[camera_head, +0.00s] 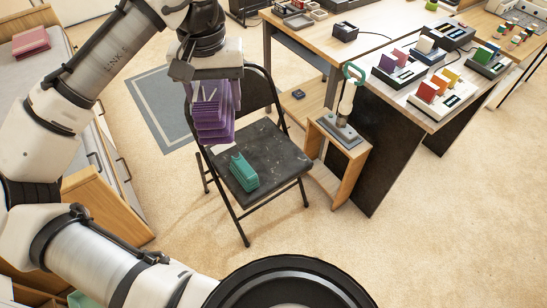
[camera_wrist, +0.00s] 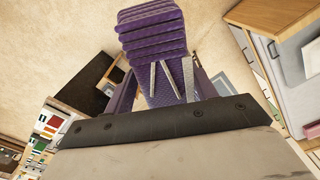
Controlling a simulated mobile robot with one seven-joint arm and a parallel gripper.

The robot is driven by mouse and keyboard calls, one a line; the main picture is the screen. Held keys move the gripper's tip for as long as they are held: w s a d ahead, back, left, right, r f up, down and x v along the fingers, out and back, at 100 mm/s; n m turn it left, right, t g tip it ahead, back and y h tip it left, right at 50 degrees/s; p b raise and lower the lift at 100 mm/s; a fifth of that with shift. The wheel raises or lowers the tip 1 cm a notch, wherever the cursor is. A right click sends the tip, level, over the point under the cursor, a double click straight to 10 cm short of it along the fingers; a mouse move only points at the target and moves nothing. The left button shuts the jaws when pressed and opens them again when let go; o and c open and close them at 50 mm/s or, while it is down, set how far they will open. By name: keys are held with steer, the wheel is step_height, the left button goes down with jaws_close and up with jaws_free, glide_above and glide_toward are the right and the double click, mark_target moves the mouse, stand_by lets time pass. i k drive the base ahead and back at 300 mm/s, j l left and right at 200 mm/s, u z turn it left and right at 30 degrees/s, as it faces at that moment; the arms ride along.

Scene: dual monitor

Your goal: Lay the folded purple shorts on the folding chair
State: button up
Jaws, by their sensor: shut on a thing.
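The folded purple shorts (camera_head: 212,118) hang below my gripper (camera_head: 208,90) in the head view. My gripper is shut on them. In the wrist view the purple shorts (camera_wrist: 152,35) show as a stack of ridged layers past the finger bars of my gripper (camera_wrist: 172,75). The black folding chair (camera_head: 262,155) stands open on the floor, its seat below and to the right of the shorts. The shorts look raised above the seat, in front of part of the backrest. A folded green cloth (camera_head: 243,171) lies on the left front part of the seat.
A small wooden stand (camera_head: 338,140) with a green-handled thing stands right of the chair. A desk (camera_head: 425,115) with colourful card holders is farther right. A bed (camera_head: 30,62) with a folded pink cloth (camera_head: 31,41) is at left. The seat's right and rear parts are bare.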

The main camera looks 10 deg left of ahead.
mark_target(261, 160)
steer(key=i+j+z, duration=0.4)
steer(key=i+j, duration=0.55)
steer(key=j, duration=0.15)
